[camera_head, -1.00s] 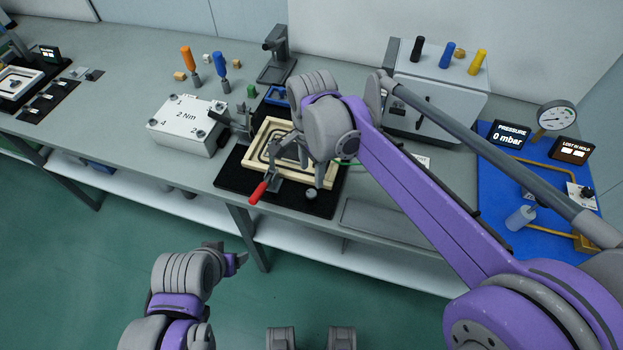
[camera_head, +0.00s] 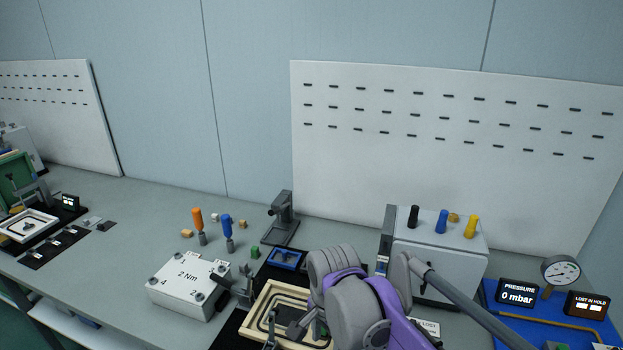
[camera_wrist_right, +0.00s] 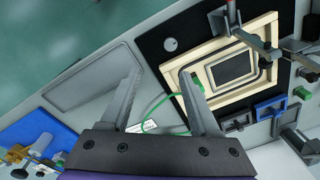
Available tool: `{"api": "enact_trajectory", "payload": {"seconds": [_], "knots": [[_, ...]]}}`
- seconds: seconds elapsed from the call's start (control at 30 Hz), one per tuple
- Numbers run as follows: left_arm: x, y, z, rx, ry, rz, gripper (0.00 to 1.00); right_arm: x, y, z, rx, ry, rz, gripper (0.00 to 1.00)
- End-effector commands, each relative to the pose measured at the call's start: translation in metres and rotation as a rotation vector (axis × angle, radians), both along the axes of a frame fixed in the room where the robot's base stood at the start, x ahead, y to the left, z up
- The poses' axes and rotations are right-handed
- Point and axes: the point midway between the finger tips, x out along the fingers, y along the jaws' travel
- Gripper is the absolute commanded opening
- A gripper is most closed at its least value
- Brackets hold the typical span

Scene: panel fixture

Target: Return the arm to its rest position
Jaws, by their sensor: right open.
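My right arm (camera_head: 365,310) reaches in from the lower right of the head view, its wrist over the bench beside the pale wooden frame (camera_head: 259,303). In the right wrist view my right gripper (camera_wrist_right: 160,74) is open, its two fingers spread with nothing held between them. The wooden frame, with its dark seal and grey centre, lies on a black mat (camera_wrist_right: 152,40) near the right finger. A green cord (camera_wrist_right: 150,110) runs between and behind the fingers; I cannot tell whether it touches one. My left gripper is out of view.
A red-handled clamp (camera_wrist_right: 232,14) stands at the frame. A white block (camera_head: 188,284) marked 2 Nm, upright drivers (camera_head: 198,222) and a grey box (camera_head: 438,262) stand around. A pressure display (camera_head: 517,293) and gauge (camera_head: 561,271) are at right. A flat grey panel (camera_wrist_right: 92,75) is bare.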

Motion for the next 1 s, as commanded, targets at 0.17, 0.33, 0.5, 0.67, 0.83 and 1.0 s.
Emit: {"api": "enact_trajectory", "payload": {"seconds": [0.17,0.33,0.5,0.67,0.83,1.0], "knots": [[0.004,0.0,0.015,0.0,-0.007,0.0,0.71,-0.046,-0.061,0.003,-0.007,-0.131,0.254,0.62],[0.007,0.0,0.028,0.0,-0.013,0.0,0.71,-0.095,-0.106,-0.012,-0.075,-0.264,0.522,0.62],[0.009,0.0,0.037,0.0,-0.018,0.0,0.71,-0.133,-0.134,-0.033,-0.172,-0.356,0.731,0.62],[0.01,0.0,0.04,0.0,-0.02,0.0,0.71,-0.151,-0.145,-0.046,-0.232,-0.394,0.835,0.62],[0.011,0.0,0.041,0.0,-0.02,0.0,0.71,-0.153,-0.146,-0.048,-0.243,-0.399,0.854,0.62],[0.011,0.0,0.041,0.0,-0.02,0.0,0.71,-0.153,-0.146,-0.048,-0.243,-0.399,0.854,0.62]]}}
